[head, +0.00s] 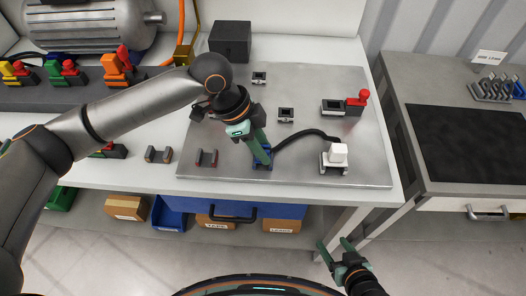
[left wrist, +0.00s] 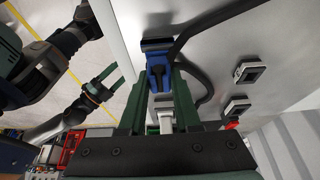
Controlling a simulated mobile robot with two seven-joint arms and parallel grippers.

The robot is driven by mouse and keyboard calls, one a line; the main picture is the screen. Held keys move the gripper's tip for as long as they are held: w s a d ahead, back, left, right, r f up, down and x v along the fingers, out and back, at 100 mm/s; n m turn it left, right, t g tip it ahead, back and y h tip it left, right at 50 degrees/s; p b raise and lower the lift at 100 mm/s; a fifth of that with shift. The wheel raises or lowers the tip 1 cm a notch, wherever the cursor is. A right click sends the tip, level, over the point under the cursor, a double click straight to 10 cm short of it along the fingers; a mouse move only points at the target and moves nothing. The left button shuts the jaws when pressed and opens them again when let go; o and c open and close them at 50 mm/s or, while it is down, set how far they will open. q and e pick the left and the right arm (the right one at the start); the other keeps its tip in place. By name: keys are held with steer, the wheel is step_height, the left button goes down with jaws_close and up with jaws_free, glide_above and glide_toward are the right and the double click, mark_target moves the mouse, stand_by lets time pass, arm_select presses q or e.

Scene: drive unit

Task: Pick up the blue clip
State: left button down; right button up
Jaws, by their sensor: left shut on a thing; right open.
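The blue clip (head: 262,164) is at the front middle of the grey plate (head: 225,145), mostly hidden by my left gripper in the head view. My left gripper (head: 264,154) reaches down from above and is shut on the clip. In the left wrist view the blue clip (left wrist: 157,57) sits between the two green fingers, with a dark part at its middle. I cannot tell whether it is clear of the plate. My right gripper (head: 337,250) is open and empty, low in front of the bench.
A black cable (head: 305,134) runs from beside the clip to a white connector (head: 337,154). A red-grey clip (head: 206,158) and a brown-grey clip (head: 158,155) lie to the left. Black sockets (head: 286,115) and a red-handled part (head: 357,101) are on the plate.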

arm_select(q)
steer(key=shift+r, duration=0.1)
steer(key=shift+r, duration=0.2)
steer(key=r, duration=0.3)
steer(key=shift+s+r, duration=0.2)
steer(key=shift+s, duration=0.1)
steer(key=s+r, duration=0.9)
steer(key=s, duration=0.4)
steer(key=shift+s+d, duration=0.2)
steer(key=shift+d, duration=0.2)
steer(key=shift+w, duration=0.1)
steer(key=w+d+p, duration=0.2)
steer(key=w, duration=1.1)
steer(key=w+d+p, duration=0.2)
steer(key=w, duration=1.1)
steer(key=shift+w+d, duration=0.15)
steer(key=shift+w, duration=0.25)
